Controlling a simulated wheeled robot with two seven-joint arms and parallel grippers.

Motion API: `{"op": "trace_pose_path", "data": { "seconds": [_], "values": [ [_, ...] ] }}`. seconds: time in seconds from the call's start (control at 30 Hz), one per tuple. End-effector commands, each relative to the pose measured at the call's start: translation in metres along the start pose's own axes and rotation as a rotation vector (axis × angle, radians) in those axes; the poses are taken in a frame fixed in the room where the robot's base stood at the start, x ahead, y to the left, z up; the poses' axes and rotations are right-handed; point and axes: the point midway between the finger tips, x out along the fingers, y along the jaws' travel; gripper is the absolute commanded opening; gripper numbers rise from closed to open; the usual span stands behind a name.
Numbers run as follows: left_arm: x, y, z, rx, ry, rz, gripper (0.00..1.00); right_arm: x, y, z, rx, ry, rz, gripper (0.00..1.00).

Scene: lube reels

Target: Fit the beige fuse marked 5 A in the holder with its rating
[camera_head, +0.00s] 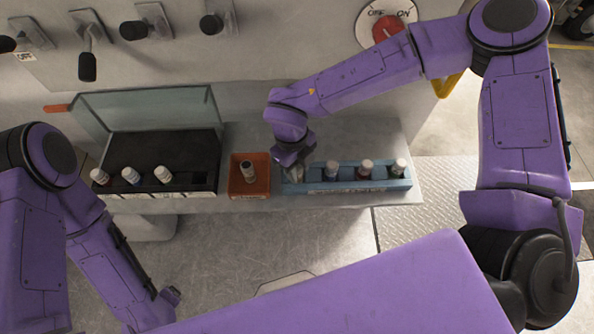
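A black fuse block (190,150) under a raised glass lid holds three light-capped fuses (162,174) on its left side. Its right end shows no fuse. Small labels run along its front edge, too small to read. A blue rack (350,186) at the right holds three upright fuses (365,168). My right gripper (295,174) is pointed down at the rack's left end and hides that spot. I cannot tell whether its fingers hold anything. No 5 A marking is legible. My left gripper (168,298) hangs low at the left, away from the bench.
A small red-orange tray (235,188) between block and rack holds one dark fuse with a light top (248,172). A panel with black levers (87,66) and a red OFF/ON switch (388,27) stands behind. The shelf front (300,200) is narrow.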

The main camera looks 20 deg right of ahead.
Motion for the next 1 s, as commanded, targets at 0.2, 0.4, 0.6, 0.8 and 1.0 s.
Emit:
{"op": "trace_pose_path", "data": {
  "seconds": [0.2, 0.4, 0.6, 0.8, 1.0],
  "values": [
    [0.000, 0.000, 0.000, 0.000, 0.000, 0.000, 0.83, 0.000, 0.000, 0.000, 0.000, 0.000, 0.000, 0.01],
    [0.002, 0.000, 0.001, 0.000, 0.000, 0.000, 0.83, -0.004, 0.000, 0.000, 0.000, -0.002, 0.000, 0.01],
    [0.015, 0.001, 0.006, 0.000, 0.000, 0.000, 0.83, -0.032, 0.001, -0.003, 0.000, -0.006, -0.001, 0.01],
    [0.026, 0.002, 0.011, 0.000, 0.000, 0.000, 0.83, -0.080, 0.044, -0.020, -0.005, -0.006, -0.004, 0.01],
    [0.041, 0.004, 0.017, 0.000, 0.000, 0.000, 0.83, -0.106, 0.099, -0.039, -0.006, -0.002, -0.003, 0.01]
  ]
}}
